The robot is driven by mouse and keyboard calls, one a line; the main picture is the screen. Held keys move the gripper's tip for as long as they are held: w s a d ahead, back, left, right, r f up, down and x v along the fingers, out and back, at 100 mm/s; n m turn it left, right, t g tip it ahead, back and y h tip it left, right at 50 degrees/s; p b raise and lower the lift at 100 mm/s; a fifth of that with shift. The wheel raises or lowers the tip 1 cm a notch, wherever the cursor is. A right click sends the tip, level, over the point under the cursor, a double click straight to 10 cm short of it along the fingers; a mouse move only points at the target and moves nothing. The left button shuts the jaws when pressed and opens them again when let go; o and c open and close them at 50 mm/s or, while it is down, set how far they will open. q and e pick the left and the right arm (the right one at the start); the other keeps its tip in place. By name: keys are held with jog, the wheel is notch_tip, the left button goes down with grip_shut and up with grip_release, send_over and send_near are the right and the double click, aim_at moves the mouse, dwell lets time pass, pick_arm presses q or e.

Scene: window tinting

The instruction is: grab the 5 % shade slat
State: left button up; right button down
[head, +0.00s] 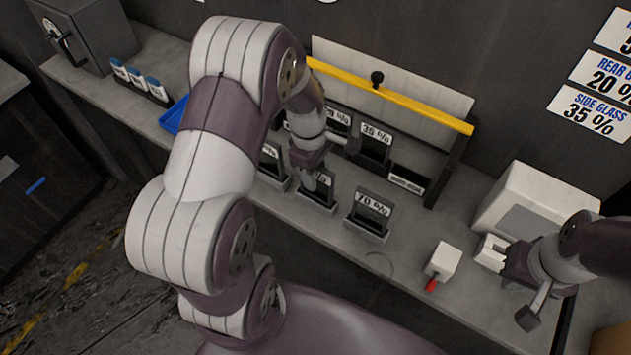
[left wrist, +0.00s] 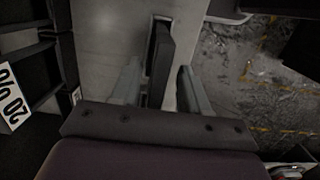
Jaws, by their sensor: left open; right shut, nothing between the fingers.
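Dark slats with white percent labels stand upright on the counter. The front row has a 70 % slat (head: 372,204), a middle slat (head: 319,181) whose number is hidden by my left gripper, and a left slat (head: 270,152) partly behind my arm. No label legibly reads 5 %. My left gripper (head: 325,161) is open above the front row, close to the middle slat. In the left wrist view a dark slat (left wrist: 158,62) edge-on lies between the open fingers (left wrist: 160,88); I cannot tell whether they touch it. My right gripper (head: 489,253) is shut and empty at the right.
Behind is a rack with a yellow bar (head: 400,98), a 35 % slat (head: 376,137) and a bottom-right slot label (head: 406,184). A white block with a red tip (head: 443,261) and a pale box (head: 535,205) stand to the right.

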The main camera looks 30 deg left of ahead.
pick_arm(q)
jog(key=shift+f, duration=0.25)
jog(key=shift+w+d, duration=0.2)
jog(key=shift+d, duration=0.05)
jog(key=shift+s+a+f, duration=0.1)
jog(key=shift+a, duration=0.05)
jog(key=shift+f, duration=0.15)
grip_shut()
